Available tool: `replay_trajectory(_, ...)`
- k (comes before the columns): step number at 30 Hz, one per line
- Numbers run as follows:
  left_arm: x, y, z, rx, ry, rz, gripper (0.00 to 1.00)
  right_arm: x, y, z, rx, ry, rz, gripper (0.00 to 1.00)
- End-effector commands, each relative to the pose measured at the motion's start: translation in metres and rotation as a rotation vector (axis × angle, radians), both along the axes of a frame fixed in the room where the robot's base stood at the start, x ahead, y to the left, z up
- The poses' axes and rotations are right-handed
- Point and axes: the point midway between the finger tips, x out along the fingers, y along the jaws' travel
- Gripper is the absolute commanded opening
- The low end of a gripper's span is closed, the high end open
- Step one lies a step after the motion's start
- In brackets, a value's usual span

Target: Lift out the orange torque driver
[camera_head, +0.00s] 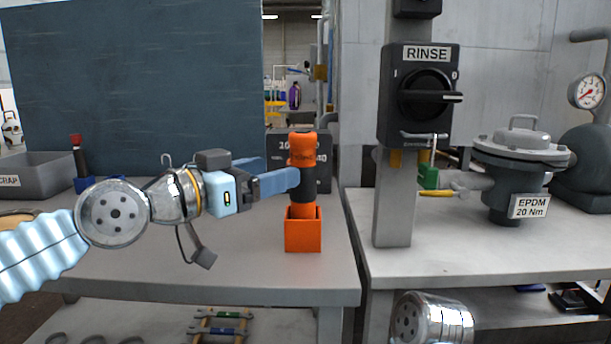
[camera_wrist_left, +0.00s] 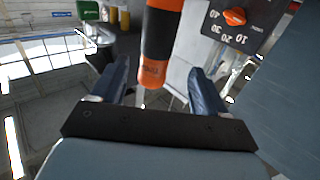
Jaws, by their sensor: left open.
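The orange torque driver (camera_head: 303,150), with a black grip section, stands upright in an orange square holder (camera_head: 303,236) near the front right edge of the left bench. Its lower end is hidden inside the holder. My left gripper (camera_head: 285,174) reaches in from the left at the height of the black grip, and its near finger overlaps the driver's left side. In the left wrist view the driver (camera_wrist_left: 157,45) lies between the two spread blue fingers (camera_wrist_left: 160,82), with a gap visible on either side. My right gripper is not in view.
A black box with a dial (camera_wrist_left: 232,22) stands close behind the driver. A grey scrap bin (camera_head: 36,175) and a red-handled tool (camera_head: 77,150) in a blue holder are at the left. The RINSE switch post (camera_head: 393,215) stands to the right, beyond a gap between benches.

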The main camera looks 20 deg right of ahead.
Motion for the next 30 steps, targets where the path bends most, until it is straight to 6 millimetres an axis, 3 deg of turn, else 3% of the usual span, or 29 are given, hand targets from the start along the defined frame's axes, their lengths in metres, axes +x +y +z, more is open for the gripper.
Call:
replay_trajectory(11,0.012,-0.027,0.004,-0.001,-0.002,-0.002,0.74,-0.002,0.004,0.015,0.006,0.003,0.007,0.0)
replay_trajectory(21,0.029,-0.065,0.01,-0.001,0.0,0.0,0.74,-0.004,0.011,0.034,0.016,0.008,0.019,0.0)
replay_trajectory(30,0.032,-0.068,0.007,-0.001,0.0,0.002,0.74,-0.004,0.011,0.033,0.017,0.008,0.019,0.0)
